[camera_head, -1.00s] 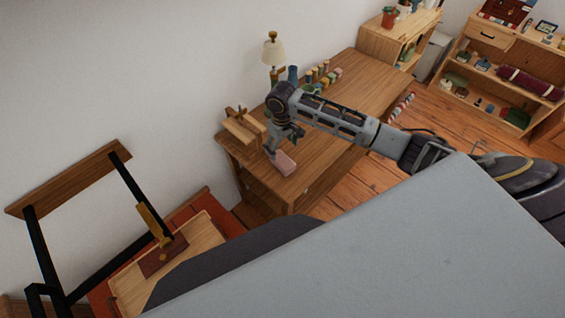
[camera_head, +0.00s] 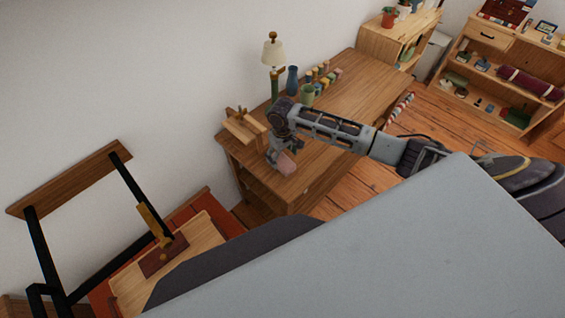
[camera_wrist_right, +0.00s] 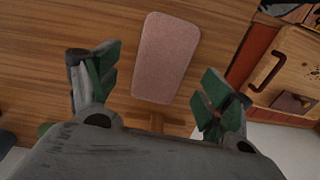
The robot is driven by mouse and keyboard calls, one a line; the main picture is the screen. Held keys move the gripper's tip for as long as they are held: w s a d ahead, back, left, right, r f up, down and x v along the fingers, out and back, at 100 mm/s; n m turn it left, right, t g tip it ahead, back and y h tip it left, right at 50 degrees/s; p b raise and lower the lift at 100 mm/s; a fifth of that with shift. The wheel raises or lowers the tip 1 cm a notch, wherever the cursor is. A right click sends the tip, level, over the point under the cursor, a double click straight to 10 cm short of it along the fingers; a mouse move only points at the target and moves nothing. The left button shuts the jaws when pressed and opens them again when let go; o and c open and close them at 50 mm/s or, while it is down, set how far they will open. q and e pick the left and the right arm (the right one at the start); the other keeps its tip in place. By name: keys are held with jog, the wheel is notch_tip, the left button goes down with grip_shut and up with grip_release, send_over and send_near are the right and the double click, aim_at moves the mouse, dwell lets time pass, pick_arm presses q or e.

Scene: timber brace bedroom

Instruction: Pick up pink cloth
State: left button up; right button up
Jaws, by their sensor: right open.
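The pink cloth (camera_head: 287,164) is a small flat rounded block shape near the front left end of the wooden desk (camera_head: 335,140). In the right wrist view the pink cloth (camera_wrist_right: 166,57) lies flat on the wood, centred beyond and between the fingers. My right gripper (camera_head: 279,158) is over the desk just at the cloth, partly covering it in the head view. The right gripper (camera_wrist_right: 155,90) shows open and empty in the wrist view, with a green-padded finger on each side. My left gripper is not in view.
A wooden holder (camera_head: 243,129), a lamp (camera_head: 273,56), a blue vase (camera_head: 292,79) and a green mug (camera_head: 307,95) stand along the desk's wall side. Shelves (camera_head: 490,80) stand at the right. A wooden board (camera_head: 205,240) is at the lower left.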

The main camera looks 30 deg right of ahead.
aim_at(283, 160)
jog(key=shift+s+f, duration=0.15)
jog(key=shift+f, duration=1.55)
jog(key=shift+c, duration=0.2)
jog(key=c, duration=1.1)
jog(key=shift+r, duration=0.1)
jog(key=shift+r, duration=4.95)
